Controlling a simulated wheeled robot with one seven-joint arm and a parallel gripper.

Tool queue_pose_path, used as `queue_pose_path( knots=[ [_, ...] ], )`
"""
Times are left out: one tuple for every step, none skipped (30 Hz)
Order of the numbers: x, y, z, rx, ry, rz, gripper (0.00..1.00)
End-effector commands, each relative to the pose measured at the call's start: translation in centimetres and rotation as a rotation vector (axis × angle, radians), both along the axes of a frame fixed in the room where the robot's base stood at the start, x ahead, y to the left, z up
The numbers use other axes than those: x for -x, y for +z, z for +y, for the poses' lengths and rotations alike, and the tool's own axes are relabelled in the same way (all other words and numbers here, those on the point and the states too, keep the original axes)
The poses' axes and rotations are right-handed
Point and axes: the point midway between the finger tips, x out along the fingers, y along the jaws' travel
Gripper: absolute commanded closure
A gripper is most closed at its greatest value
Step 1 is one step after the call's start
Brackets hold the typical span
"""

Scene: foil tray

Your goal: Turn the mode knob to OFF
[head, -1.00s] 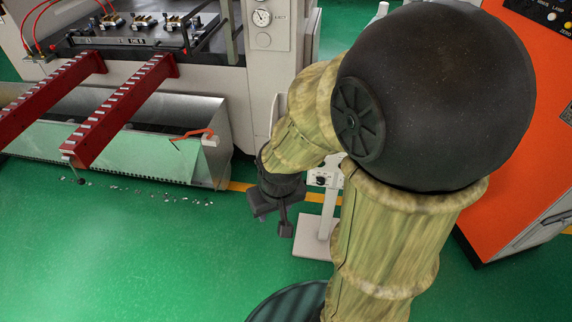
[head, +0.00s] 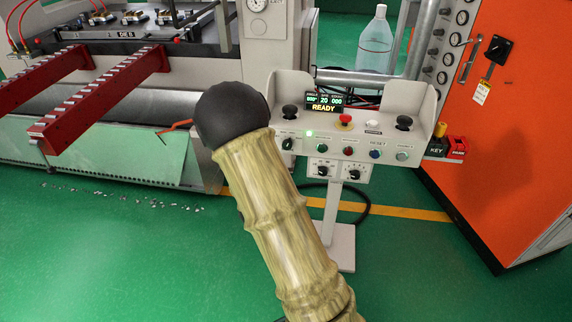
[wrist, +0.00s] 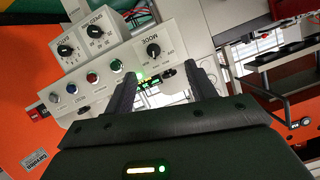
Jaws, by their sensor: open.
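The mode knob (wrist: 153,50) is a black round knob on the pale control panel, with the word MODE beside it in the wrist view. It also shows in the head view (head: 288,144) at the left end of the panel's row of buttons. I cannot read clearly which mark its pointer faces. My gripper (wrist: 163,77) is open and empty in the wrist view. Its two dark fingers point toward the panel, with the knob ahead, roughly between their lines and apart from them. In the head view my own arm hides the gripper.
The control panel (head: 335,133) carries green, red, blue and white buttons, a red emergency button (head: 345,120), two black joysticks and a READY display (head: 324,103). Two more knobs sit on a box below. An orange cabinet (head: 505,150) stands right; red rails (head: 95,107) reach out left.

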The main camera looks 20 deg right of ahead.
Motion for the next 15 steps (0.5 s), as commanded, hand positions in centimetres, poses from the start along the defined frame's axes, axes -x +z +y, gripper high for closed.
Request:
queue_pose_path(
  knots=[
    [-0.4, -3.0, -0.5, 0.042, -0.024, -0.049, 0.44],
    [-0.5, -3.6, -0.9, 0.068, -0.037, -0.085, 0.44],
    [-0.7, -4.2, -1.3, 0.101, -0.054, -0.130, 0.44],
    [-0.8, -4.6, -1.5, 0.124, -0.064, -0.160, 0.44],
    [-0.9, -4.9, -1.7, 0.145, -0.072, -0.189, 0.44],
    [-0.9, -5.1, -1.8, 0.169, -0.080, -0.220, 0.44],
    [-0.9, -5.2, -1.9, 0.185, -0.084, -0.241, 0.44],
    [-0.9, -5.3, -2.0, 0.199, -0.087, -0.257, 0.44],
    [-0.9, -5.2, -2.1, 0.212, -0.092, -0.274, 0.44],
    [-0.9, -5.1, -2.1, 0.218, -0.092, -0.282, 0.44],
    [-0.9, -5.1, -2.1, 0.222, -0.094, -0.287, 0.44],
    [-0.8, -4.9, -2.1, 0.224, -0.095, -0.291, 0.44],
    [-0.8, -4.9, -2.1, 0.225, -0.094, -0.293, 0.44],
    [-0.9, -4.8, -2.1, 0.224, -0.094, -0.292, 0.44],
    [-0.9, -4.8, -2.1, 0.224, -0.094, -0.291, 0.44]
  ],
)
